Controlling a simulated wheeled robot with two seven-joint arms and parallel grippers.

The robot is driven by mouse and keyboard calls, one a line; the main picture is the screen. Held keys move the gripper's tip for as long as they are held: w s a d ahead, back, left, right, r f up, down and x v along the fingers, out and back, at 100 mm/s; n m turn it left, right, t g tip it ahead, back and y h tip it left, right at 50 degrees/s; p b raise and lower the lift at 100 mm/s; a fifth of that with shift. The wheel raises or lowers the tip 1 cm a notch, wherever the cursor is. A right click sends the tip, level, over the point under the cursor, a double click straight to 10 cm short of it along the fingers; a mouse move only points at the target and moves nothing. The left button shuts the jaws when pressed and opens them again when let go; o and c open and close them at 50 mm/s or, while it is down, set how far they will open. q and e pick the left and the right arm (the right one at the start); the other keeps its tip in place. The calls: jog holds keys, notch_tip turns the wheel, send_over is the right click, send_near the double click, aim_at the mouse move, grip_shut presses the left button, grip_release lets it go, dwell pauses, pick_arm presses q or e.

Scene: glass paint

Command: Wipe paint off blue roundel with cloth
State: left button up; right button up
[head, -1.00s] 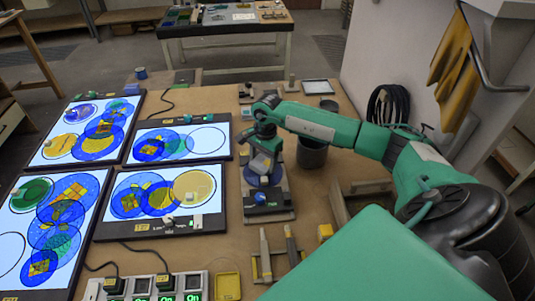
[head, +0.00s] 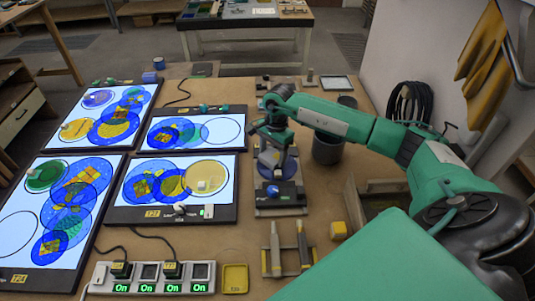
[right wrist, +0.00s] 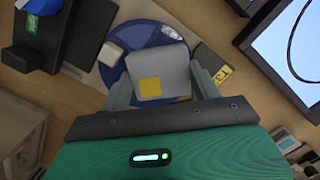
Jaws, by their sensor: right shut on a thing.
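A small pale block (right wrist: 110,53) shows beside the pad, over the roundel. Any paint under the pad is hidden. My left gripper is not in view.
Lit panels with coloured discs (head: 223,190) fill the left of the table. Tools in a rack (head: 275,250), a yellow tray (head: 235,278) and a switch strip (head: 150,278) lie in front.

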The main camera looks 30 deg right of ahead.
aim_at(287, 161)
jog(key=shift+s+d+b, duration=0.25)
jog(key=shift+s+d, duration=0.25)
jog(key=shift+d, duration=0.25)
jog(key=shift+s+d+b, duration=0.25)
jog(key=shift+s+d, duration=0.25)
jog(key=shift+d, duration=0.25)
jog(key=shift+s+d+b, duration=0.25)
jog(key=shift+s+d, duration=0.25)
jog(key=shift+d, duration=0.25)
jog(key=shift+w, duration=0.1)
jog(key=shift+w+b, duration=0.6)
jog(key=shift+w, duration=0.75)
jog(key=shift+w+a+b, duration=0.2)
jog(key=shift+w+a, duration=0.2)
jog(key=shift+a, duration=0.25)
jog(key=shift+w+a+b, duration=0.15)
jog(key=shift+w+a, duration=0.2)
jog(key=shift+a, duration=0.35)
jog(key=shift+w+a+b, duration=0.2)
jog(key=shift+w+a, duration=0.2)
jog(key=shift+a, duration=0.25)
jog(key=shift+s+d+b, duration=0.25)
jog(key=shift+s+d, duration=0.35)
jog(key=shift+d, duration=0.3)
jog(key=shift+s+d+b, duration=0.2)
jog(key=shift+s+d, duration=0.35)
jog(key=shift+d, duration=0.35)
jog(key=shift+r+p, duration=1.2)
jog(key=shift+r, duration=1.35)
